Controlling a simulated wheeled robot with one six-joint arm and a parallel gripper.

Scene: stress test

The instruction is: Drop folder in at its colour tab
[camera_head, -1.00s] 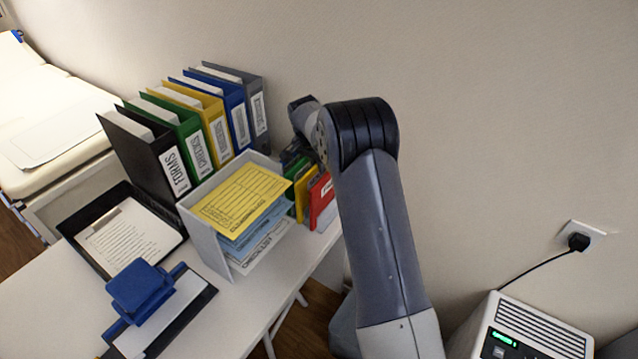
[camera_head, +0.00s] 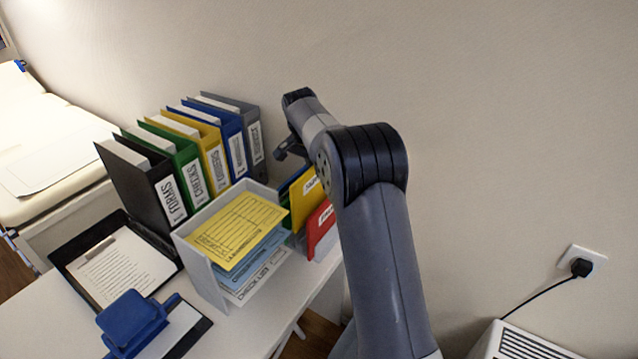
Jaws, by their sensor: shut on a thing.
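My gripper (camera_head: 290,149) is at the end of my arm, above the back of a group of upright coloured folders or dividers beside the white paper tray. It is shut on the folder, but the held folder is mostly hidden by my wrist and I cannot tell its colour. In the group, a yellow one (camera_head: 303,203) with a white label stands behind a red one (camera_head: 320,232), also labelled. A blue edge (camera_head: 287,184) and a little green show beside the yellow one. My forearm covers the right side of the group.
A white tray (camera_head: 204,268) holds yellow, blue and white papers. Black, green, yellow, blue and grey binders (camera_head: 196,165) stand behind it. A clipboard (camera_head: 116,265) and a blue punch (camera_head: 132,320) lie at the left. The wall is close behind; the right side is open.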

